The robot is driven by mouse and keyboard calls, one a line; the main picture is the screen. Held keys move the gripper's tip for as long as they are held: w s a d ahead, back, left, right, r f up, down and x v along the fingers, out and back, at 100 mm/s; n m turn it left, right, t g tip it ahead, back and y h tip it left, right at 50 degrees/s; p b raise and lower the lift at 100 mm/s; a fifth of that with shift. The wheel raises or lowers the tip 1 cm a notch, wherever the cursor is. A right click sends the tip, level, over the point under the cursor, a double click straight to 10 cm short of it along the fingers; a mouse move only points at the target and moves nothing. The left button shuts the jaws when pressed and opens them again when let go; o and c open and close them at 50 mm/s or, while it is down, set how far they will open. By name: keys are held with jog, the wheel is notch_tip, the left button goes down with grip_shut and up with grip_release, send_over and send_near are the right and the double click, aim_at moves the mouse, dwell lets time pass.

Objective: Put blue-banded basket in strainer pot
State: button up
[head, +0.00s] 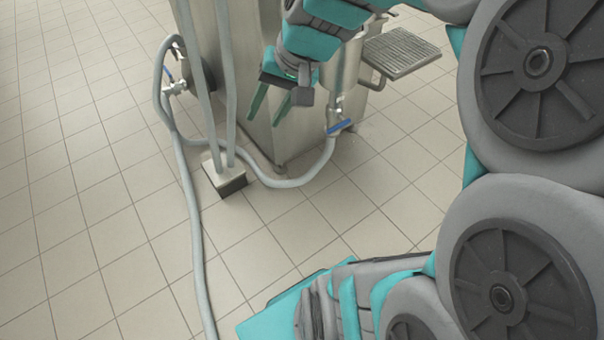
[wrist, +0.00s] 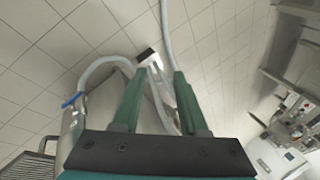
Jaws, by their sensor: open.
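My gripper (head: 265,119) hangs beside the steel cabinet in the head view, with its two green fingers apart and nothing between them. In the wrist view my gripper (wrist: 157,75) is also open and empty, with hoses and floor beyond the fingers. A steel cylindrical vessel (head: 346,70) with a blue-handled valve at its bottom stands just right of the gripper, partly covered by my arm. I cannot tell whether this is the strainer pot. I see no blue-banded basket in either view.
A steel cabinet (head: 244,80) stands behind the gripper. A slatted metal tray (head: 402,52) juts out to the right. Grey hoses (head: 190,200) run down to the floor around a small metal block (head: 224,175). Tiled floor (head: 90,240) is free at the left. Machine parts (wrist: 290,130) show at the wrist view's right.

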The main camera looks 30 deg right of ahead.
jog(key=s+a+f+n+g+h, duration=0.1)
jog(key=s+a+f+n+g, duration=0.1)
jog(key=s, duration=0.7)
jog(key=s+a+f+n+g+h, duration=0.1)
jog(key=s+f+n+g+h, duration=0.1)
jog(key=s+f, duration=0.5)
jog(key=shift+s+a+n+g+h, duration=0.35)
jog(key=shift+s+n+g, duration=0.35)
jog(key=shift+s+n, duration=0.3)
jog(key=shift+w+f, duration=0.1)
